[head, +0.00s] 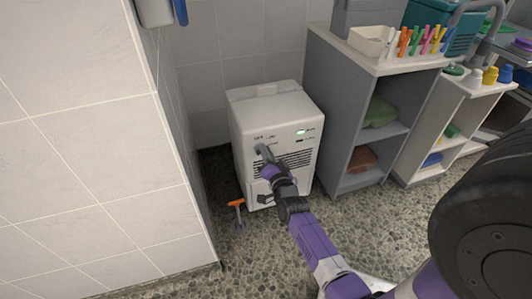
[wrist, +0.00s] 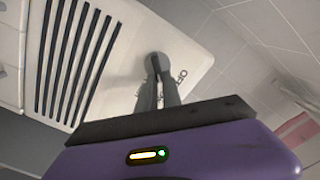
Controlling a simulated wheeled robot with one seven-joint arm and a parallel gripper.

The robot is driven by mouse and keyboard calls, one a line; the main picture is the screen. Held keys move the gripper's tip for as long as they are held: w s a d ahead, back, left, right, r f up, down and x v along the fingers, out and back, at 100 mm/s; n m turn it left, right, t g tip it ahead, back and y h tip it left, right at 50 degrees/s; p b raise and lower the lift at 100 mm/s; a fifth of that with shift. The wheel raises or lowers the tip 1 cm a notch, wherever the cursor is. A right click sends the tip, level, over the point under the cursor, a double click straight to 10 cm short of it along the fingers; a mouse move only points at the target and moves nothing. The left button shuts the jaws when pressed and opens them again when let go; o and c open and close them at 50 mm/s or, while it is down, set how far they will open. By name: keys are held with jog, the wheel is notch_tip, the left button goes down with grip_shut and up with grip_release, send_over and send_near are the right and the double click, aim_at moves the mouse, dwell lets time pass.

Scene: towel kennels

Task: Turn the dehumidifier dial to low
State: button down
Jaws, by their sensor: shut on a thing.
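The dehumidifier (head: 272,112) is a white box on the floor, with a dark slotted grille and a small green light on its front. Its dial (wrist: 157,62) is a small grey knob at the upper left of the front. My gripper (head: 262,151) reaches the front from below right, and its fingers are shut on the dial. In the wrist view the two fingers close around the dial, next to printed letters that seem to read OFF. The fingers hide much of the dial, so I cannot tell its exact setting.
A tiled wall (head: 95,130) stands close on the left. A grey shelf unit (head: 325,110) with folded towels stands just right of the dehumidifier. An orange-handled tool (head: 237,204) is on the floor at its lower left.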

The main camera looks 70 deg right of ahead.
jog(key=c, duration=1.5)
grip_release()
jog(key=shift+p+v, duration=1.55)
jog(key=shift+v, duration=2.35)
